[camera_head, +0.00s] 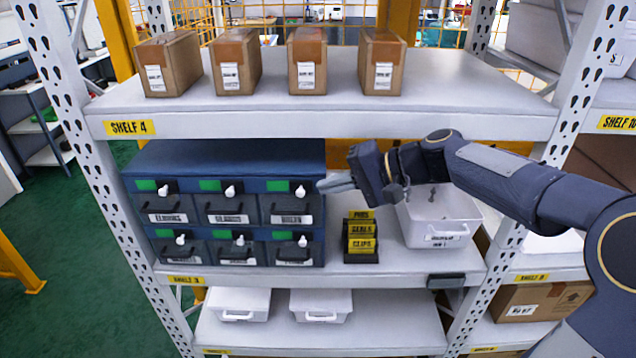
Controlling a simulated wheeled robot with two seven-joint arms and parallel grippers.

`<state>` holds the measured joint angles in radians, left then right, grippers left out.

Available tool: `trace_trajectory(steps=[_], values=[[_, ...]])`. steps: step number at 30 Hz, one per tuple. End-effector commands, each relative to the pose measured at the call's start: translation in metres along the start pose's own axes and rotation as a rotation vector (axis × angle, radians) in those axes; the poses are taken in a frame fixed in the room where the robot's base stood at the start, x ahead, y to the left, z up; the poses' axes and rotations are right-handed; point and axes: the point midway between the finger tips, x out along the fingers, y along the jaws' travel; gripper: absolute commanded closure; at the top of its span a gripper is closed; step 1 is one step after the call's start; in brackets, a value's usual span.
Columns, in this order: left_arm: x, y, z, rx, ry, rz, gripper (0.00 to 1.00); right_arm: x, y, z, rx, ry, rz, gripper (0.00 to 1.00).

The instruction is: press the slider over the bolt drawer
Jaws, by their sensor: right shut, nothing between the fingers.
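A blue drawer cabinet (225,157) stands at the left on the middle shelf, with two rows of grey drawers. Each drawer has a label, and above each are a green patch and a small white slider. The labels are too small to read surely, so I cannot tell which is the bolt drawer. The top right drawer (284,204) has its slider (300,191) just left of my right gripper (322,185). My right gripper is shut and empty, pointing left at the cabinet's right edge. I cannot tell whether its tips touch anything. My left gripper is out of view.
A black rack of yellow cards (361,238) stands right of the cabinet, below my gripper. A white bin (437,215) is behind and below my right forearm. The upper shelf (330,122) with several brown boxes hangs above. White bins (320,304) sit below.

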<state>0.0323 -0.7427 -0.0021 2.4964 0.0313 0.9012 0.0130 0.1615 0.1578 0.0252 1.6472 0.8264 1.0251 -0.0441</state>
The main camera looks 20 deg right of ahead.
Motion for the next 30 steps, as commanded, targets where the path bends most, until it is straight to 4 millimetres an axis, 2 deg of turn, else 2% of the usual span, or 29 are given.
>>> trace_trajectory(steps=[3, 7, 20, 30], values=[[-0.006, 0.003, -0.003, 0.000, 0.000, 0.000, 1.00, 0.017, -0.002, 0.001, 0.002, -0.004, 0.001, 1.00], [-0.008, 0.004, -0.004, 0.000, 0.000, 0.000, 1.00, 0.028, -0.001, 0.000, 0.001, -0.001, 0.001, 1.00], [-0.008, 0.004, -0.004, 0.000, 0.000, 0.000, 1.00, 0.033, 0.000, 0.000, 0.001, 0.000, 0.000, 1.00], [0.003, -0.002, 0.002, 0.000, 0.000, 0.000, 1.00, 0.077, -0.021, 0.013, -0.002, -0.002, 0.001, 1.00]])
